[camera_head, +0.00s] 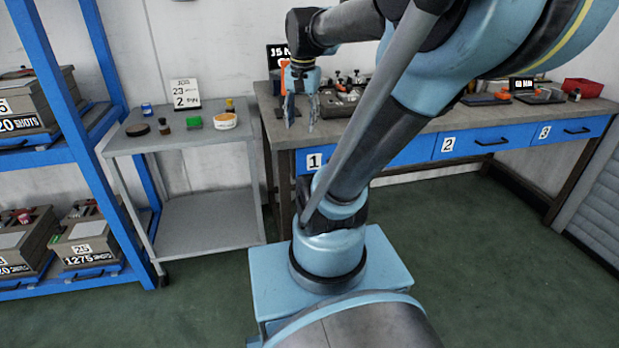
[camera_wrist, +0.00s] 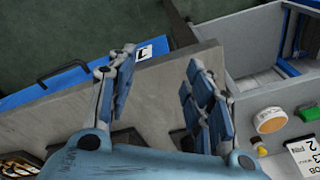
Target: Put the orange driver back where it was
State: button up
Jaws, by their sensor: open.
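My gripper (camera_head: 301,108) is over the left end of the workbench (camera_head: 444,122), above drawer 1, in the head view. In the wrist view its fingers (camera_wrist: 158,68) are spread apart with nothing between them, and the bench top (camera_wrist: 160,95) shows below. I cannot make out the orange driver for certain in either view.
A grey cart (camera_head: 180,140) stands left of the bench with several small containers and a job sign (camera_head: 186,94). A blue shelf rack (camera_head: 103,60) is at the far left. A red bin (camera_head: 582,88) sits at the bench's right end. My arm hides the middle of the bench.

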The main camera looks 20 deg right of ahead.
jog(key=s+f+n, duration=0.6)
jog(key=s+f, duration=0.4)
jog(key=f, duration=0.3)
jog(key=shift+f+n+t, duration=0.35)
jog(key=shift+n+t, duration=0.05)
dwell(0.3)
